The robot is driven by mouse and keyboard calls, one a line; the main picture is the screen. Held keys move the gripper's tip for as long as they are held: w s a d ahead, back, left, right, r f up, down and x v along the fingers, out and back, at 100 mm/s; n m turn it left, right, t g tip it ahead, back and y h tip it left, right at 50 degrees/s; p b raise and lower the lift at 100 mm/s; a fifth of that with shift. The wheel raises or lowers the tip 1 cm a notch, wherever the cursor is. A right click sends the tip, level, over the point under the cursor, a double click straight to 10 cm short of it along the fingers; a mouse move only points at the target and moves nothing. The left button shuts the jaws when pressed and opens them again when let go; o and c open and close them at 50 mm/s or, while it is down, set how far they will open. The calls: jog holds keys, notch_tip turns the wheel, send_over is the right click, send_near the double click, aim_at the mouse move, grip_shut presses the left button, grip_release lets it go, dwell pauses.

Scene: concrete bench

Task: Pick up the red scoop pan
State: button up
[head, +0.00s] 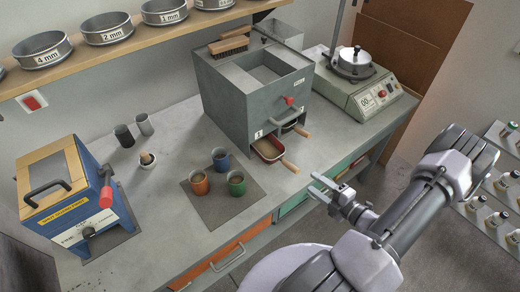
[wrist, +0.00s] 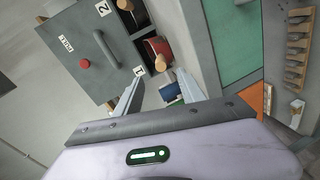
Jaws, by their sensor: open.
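The red scoop pan (head: 266,149) sits in the lower opening marked 1 of a grey box (head: 235,105). Its wooden handle sticks out to the front; part of the pan is hidden inside the box. In the wrist view the red pan (wrist: 151,46) and its handle lie just beyond the fingertips, roughly between them. My gripper (head: 316,186) is open and empty, in front of and to the right of the handle, apart from it. Its two fingers also show in the wrist view (wrist: 160,73).
A second, dark pan (head: 293,126) with a wooden handle sits in the neighbouring opening 2. Orange (head: 200,184), blue (head: 221,160) and green (head: 237,183) cups stand on a dark mat left of the handle. A pot device (head: 355,85) stands behind right. Open floor lies before the bench.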

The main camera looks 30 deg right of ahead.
jog(key=b, duration=0.2)
send_near(284, 162)
jog(key=w, duration=0.1)
jog(key=w+f, duration=0.1)
jog(key=w, duration=0.2)
jog(key=shift+d+f, duration=0.2)
jog(key=shift+f, duration=0.2)
jog(key=b+x, duration=0.1)
jog(key=x, duration=0.4)
jog(key=shift+w+a+f+b, duration=0.1)
jog(key=shift+w+b, duration=0.05)
jog(key=shift+b, duration=0.15)
grip_shut()
